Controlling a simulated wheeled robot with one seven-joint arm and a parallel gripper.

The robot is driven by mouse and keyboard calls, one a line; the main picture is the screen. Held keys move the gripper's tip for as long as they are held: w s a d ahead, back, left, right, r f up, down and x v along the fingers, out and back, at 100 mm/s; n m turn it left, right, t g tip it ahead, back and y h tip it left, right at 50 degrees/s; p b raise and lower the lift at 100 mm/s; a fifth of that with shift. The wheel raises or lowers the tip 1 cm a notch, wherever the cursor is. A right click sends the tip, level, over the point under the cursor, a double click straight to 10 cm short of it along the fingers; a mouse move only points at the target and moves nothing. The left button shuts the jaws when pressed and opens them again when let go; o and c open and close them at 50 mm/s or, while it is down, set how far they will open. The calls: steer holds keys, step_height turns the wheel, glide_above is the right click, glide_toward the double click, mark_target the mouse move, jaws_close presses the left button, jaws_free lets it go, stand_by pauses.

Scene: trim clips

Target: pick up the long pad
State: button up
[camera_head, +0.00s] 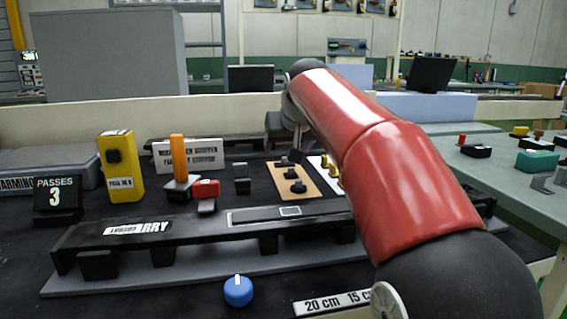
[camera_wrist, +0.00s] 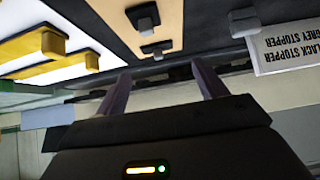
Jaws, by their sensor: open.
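I cannot tell for sure which thing is the long pad. A tan board (camera_head: 311,187) with several black pieces (camera_head: 291,173) lies on the dark bench; the board also shows in the wrist view (camera_wrist: 112,22), with black pieces (camera_wrist: 156,49) on it. A white board (camera_head: 316,161) with yellow pieces (camera_head: 336,174) lies to its right, partly behind my arm; in the wrist view the yellow pieces (camera_wrist: 30,45) are at the left. My gripper (camera_head: 297,150) is above the back end of the tan board. In the wrist view its fingers (camera_wrist: 160,86) are apart with nothing gripped between them.
A long dark raised rail (camera_head: 190,232) crosses the front of the bench. A yellow box (camera_head: 121,168), an orange upright piece (camera_head: 179,158), a red-topped clip (camera_head: 206,190) and a stopper sign (camera_head: 190,155) stand left of the boards. A blue knob (camera_head: 238,291) is in front.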

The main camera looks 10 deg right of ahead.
mark_target(286, 165)
steer(key=x, duration=0.5)
steer(key=shift+w+d+f, duration=0.1)
steer(key=shift+w+f, duration=0.05)
steer(key=shift+f, duration=0.05)
steer(key=c, duration=1.1)
